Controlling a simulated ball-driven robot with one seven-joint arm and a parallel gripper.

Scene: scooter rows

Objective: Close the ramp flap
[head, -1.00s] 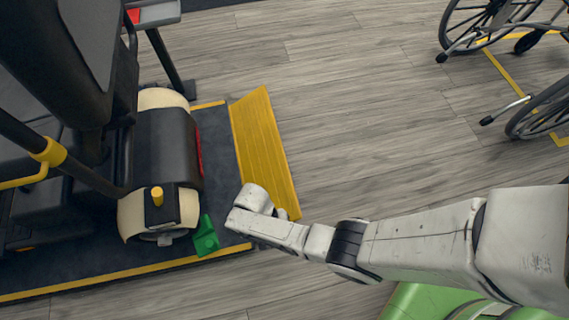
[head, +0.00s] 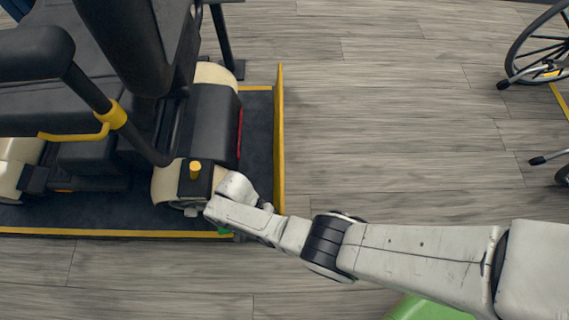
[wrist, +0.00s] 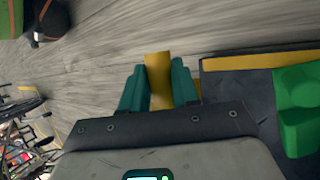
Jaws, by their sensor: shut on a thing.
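The yellow ramp flap (head: 280,140) stands nearly upright along the right edge of the dark platform (head: 258,120), seen almost edge-on in the head view. In the wrist view my gripper (wrist: 158,84) has its two teal fingers on either side of the flap's yellow edge (wrist: 158,75), shut on it. In the head view my wrist covers the flap's near end, and the fingers are hidden.
A scooter (head: 212,120) with cream and black wheel covers stands on the platform. A green block (wrist: 297,110) is on the platform close to my gripper. A wheelchair (head: 540,50) is at the far right. The grey floor between is clear.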

